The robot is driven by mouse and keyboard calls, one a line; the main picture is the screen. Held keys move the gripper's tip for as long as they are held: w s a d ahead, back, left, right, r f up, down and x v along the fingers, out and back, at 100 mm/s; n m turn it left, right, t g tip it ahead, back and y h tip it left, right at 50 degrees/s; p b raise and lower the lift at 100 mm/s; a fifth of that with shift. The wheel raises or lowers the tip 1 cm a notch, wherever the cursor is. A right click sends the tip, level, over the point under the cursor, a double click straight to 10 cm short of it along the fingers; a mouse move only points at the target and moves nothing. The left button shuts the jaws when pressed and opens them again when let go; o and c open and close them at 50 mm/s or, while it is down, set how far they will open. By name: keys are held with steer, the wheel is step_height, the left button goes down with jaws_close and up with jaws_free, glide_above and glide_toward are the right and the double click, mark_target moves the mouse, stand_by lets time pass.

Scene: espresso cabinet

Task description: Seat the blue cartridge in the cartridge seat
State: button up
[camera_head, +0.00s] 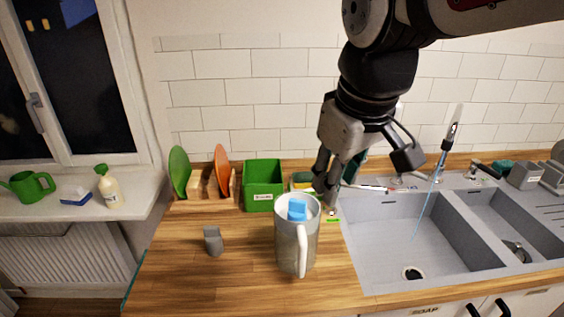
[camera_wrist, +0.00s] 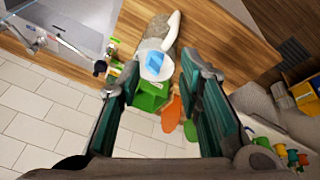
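The blue cartridge (camera_head: 297,208) sits in the open top of a grey jug (camera_head: 296,248) with a pale rim and a white handle facing the front. Whether it is fully down in a seat cannot be told; the seat itself is not clearly visible. My gripper (camera_head: 340,180) is above the counter, behind and right of the jug, and apart from it. In the wrist view the blue cartridge (camera_wrist: 154,67) shows between the two teal, spread fingers of my gripper (camera_wrist: 160,65), beyond their tips. Nothing is held.
A small grey object (camera_head: 213,241) stands left of the jug. A green bin (camera_head: 263,186) and a rack (camera_head: 203,184) with green and orange plates stand behind. The sink (camera_head: 395,245) is at right, with running water (camera_head: 428,195). The front-left counter is clear.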

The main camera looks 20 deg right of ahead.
steer(key=s+f+m+t, duration=0.1)
steer(key=s+m, duration=0.2)
steer(key=s, duration=0.4)
steer(key=shift+s+f+m+t+y, duration=0.15)
steer(key=shift+f+m+t+y, duration=0.15)
steer(key=shift+f+t+y, duration=0.1)
steer(key=shift+d, duration=0.1)
